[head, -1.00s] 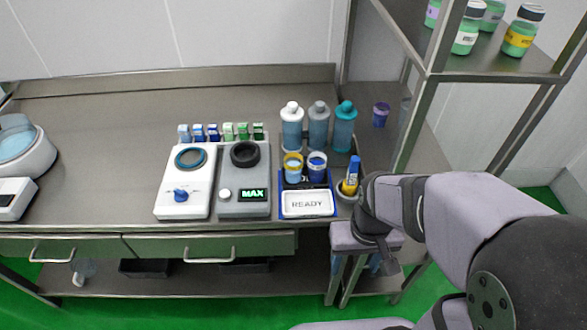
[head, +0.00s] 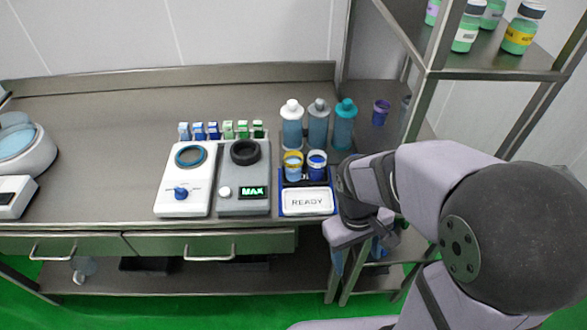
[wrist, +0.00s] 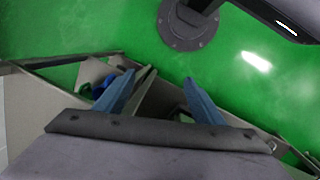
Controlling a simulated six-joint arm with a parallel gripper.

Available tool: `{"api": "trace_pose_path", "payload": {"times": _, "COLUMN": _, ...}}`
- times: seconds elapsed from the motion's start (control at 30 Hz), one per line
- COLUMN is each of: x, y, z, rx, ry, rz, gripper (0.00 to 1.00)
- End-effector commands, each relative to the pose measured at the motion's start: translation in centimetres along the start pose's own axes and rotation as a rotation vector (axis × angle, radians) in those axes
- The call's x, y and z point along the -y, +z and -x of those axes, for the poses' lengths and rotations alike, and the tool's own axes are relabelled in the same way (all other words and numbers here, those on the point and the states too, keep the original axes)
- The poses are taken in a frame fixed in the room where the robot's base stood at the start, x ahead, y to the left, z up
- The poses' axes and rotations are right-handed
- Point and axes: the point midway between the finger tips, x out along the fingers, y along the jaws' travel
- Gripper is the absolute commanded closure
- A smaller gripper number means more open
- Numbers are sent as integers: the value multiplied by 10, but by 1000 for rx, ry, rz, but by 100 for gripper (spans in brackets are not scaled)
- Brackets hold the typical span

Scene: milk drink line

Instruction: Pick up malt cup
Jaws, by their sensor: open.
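Two small cups stand side by side behind the READY tray: a light blue one with a yellow rim (head: 292,164) and one with a dark blue rim and pale label (head: 316,164). A purple cup (head: 381,112) stands farther back to the right. I cannot tell which is the malt cup. My gripper (head: 357,258) hangs in front of the bench's right end, below the bench top and apart from all the cups. In the wrist view its two blue fingers (wrist: 158,78) are spread with nothing between them.
The white READY tray (head: 306,202) lies in front of the cups. Three bottles (head: 318,124) stand behind them. Two devices (head: 184,182) (head: 244,184) are to the left. A shelf post (head: 415,120) rises at the right. The left bench top is mostly clear.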

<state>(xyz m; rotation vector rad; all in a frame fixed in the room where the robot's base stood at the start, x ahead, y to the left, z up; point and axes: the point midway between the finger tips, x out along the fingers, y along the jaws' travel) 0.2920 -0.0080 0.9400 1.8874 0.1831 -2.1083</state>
Motion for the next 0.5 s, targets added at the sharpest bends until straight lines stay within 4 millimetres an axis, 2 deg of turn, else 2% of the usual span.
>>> {"api": "trace_pose_path", "payload": {"times": 0.17, "x": -17, "y": -36, "z": 0, "rx": 167, "ry": 224, "rz": 444, "gripper": 37}}
{"api": "trace_pose_path", "payload": {"times": 0.27, "x": -26, "y": -71, "z": 7, "rx": 269, "ry": 393, "rz": 703, "gripper": 37}}
{"api": "trace_pose_path", "payload": {"times": 0.37, "x": -25, "y": -115, "z": 18, "rx": 367, "ry": 583, "rz": 938, "gripper": 37}}
{"api": "trace_pose_path", "payload": {"times": 0.5, "x": -2, "y": -182, "z": 39, "rx": 490, "ry": 881, "rz": 1214, "gripper": 37}}
